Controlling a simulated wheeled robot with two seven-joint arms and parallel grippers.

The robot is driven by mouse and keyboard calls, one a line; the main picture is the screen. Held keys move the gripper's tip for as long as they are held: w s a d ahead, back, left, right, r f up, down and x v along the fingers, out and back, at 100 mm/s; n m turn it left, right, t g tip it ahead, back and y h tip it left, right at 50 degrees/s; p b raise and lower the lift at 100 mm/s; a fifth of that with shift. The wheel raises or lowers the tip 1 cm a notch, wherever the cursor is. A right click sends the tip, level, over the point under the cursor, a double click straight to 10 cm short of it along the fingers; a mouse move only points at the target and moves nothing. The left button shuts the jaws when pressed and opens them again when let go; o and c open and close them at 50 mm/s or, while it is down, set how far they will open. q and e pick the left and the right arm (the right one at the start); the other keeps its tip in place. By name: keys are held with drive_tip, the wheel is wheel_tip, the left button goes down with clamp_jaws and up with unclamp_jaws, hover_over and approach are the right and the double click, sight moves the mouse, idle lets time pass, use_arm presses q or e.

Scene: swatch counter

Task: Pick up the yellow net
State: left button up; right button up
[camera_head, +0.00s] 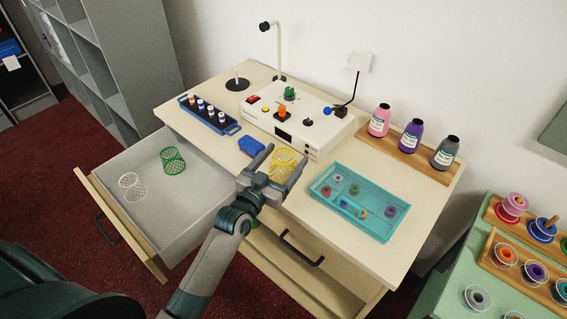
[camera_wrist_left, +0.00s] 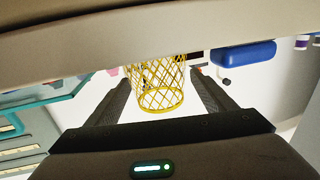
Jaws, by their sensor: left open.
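The yellow net (camera_head: 283,157) is a small open mesh cylinder near the front edge of the counter, in front of the white control box. My left gripper (camera_head: 286,161) is open, with one finger on each side of the net. In the left wrist view the net (camera_wrist_left: 160,92) stands between the two spread fingers (camera_wrist_left: 163,88), with a gap visible beside each finger. The top of that view is covered by a pale blurred surface that hides part of the net. My right gripper is in neither view.
A blue block (camera_head: 251,146) lies left of the net, and a teal tray (camera_head: 335,213) with small spools lies right. The white control box (camera_head: 290,115) stands behind. The open drawer (camera_head: 150,213) at left holds a green net (camera_head: 173,160) and a white net (camera_head: 132,187).

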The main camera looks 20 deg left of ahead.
sight(289, 153)
use_arm(q)
drive_tip(key=shift+w+d+p, duration=0.15)
drive_tip(key=shift+w+p, duration=0.05)
drive_tip(key=shift+w, duration=0.7)
drive_tip(key=shift+w+d+p, duration=0.15)
drive_tip(key=shift+w+p, duration=0.05)
drive_tip(key=shift+w, duration=0.65)
drive_tip(key=shift+c, duration=0.5)
drive_tip(key=c, duration=1)
drive_tip(key=shift+c, duration=0.4)
